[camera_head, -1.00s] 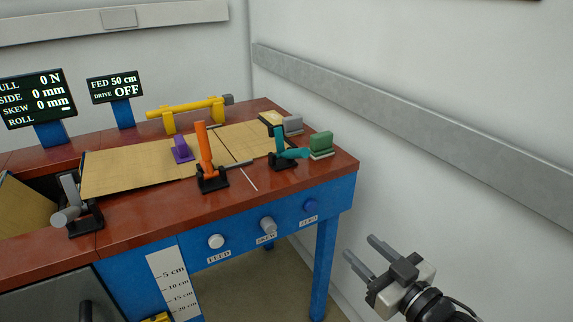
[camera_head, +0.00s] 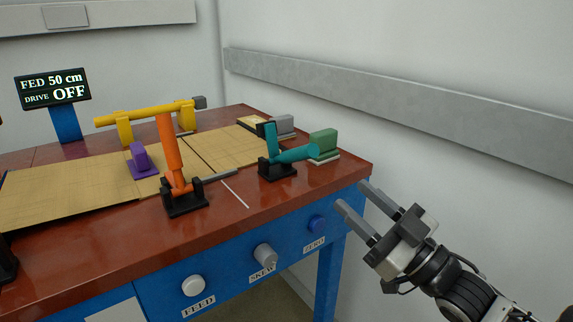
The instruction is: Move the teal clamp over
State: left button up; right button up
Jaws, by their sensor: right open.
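The teal clamp (camera_head: 290,155) stands on a black base on the red-brown table (camera_head: 110,243), near the right end. Its one teal arm stands up and its other teal arm points right, toward a green block. My right gripper (camera_head: 352,196) is open and empty. It is off the table's right front corner, to the right of and nearer than the clamp, and apart from it. My left gripper is not in view.
An orange clamp (camera_head: 169,150) stands upright left of the teal one. A purple block (camera_head: 139,156) lies on the tan sheet (camera_head: 75,190). A green block (camera_head: 323,141) and a grey block (camera_head: 283,124) sit behind the teal clamp. Knobs line the blue front.

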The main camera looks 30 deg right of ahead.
jog(key=x, duration=1)
jog(key=f+x, duration=0.1)
jog(key=x, duration=0.4)
jog(key=shift+w+a, duration=0.15)
jog(key=shift+w, duration=0.35)
